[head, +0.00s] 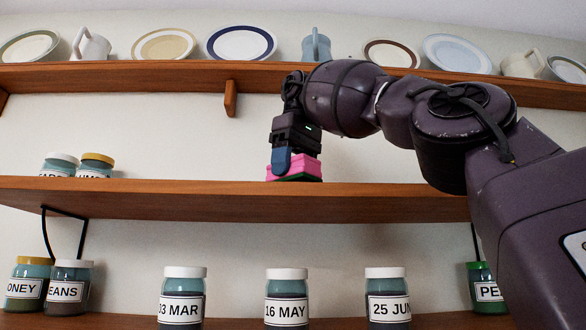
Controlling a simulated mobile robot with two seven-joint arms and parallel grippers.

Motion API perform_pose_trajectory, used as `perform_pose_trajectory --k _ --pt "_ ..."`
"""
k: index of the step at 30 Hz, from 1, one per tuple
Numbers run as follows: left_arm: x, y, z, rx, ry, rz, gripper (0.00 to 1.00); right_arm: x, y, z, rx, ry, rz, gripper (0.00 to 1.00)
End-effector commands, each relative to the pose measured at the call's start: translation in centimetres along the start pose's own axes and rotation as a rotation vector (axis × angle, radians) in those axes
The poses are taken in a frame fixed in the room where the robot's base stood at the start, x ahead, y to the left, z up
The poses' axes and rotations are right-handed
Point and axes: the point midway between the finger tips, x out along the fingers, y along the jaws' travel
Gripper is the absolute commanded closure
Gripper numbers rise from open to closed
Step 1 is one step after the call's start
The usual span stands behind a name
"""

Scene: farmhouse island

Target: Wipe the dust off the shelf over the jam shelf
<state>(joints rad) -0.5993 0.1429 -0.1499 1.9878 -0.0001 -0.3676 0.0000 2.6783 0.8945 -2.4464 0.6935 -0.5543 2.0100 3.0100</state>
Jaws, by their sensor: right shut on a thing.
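The shelf over the jam shelf (180,201) is a brown wooden board across the middle of the head view. I see its front edge and underside; its top surface is hidden from this low angle, so I cannot see any dust. My right gripper (283,162) is shut on a pink sponge (302,168) with a dark green underside. The sponge is at the shelf's top, right of the middle; I cannot tell whether it presses on the surface. The jam shelf (235,322) below holds jars, including the 16 MAY jar (287,299). My left gripper is not in view.
Two jars (95,165) stand at the left of the middle shelf. An upper shelf (150,75) with plates and mugs runs above my right gripper, with a wooden bracket (230,98) under it. More labelled jars (386,299) line the jam shelf.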

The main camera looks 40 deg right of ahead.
Motion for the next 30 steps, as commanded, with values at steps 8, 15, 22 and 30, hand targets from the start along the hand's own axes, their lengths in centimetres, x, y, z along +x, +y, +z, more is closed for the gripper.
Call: perform_pose_trajectory --k 8,15,22,30 --pt "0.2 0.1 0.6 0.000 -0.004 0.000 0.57 0.5 0.0 0.1 0.000 0.000 0.000 0.60" --pt "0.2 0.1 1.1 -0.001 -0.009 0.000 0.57 0.8 0.0 0.1 0.000 -0.001 0.000 0.60" --pt "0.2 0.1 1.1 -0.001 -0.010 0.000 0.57 0.8 0.1 0.2 0.000 -0.001 -0.001 0.60" --pt "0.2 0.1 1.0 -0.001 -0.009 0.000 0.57 0.5 1.3 1.4 0.000 0.001 -0.001 0.60"
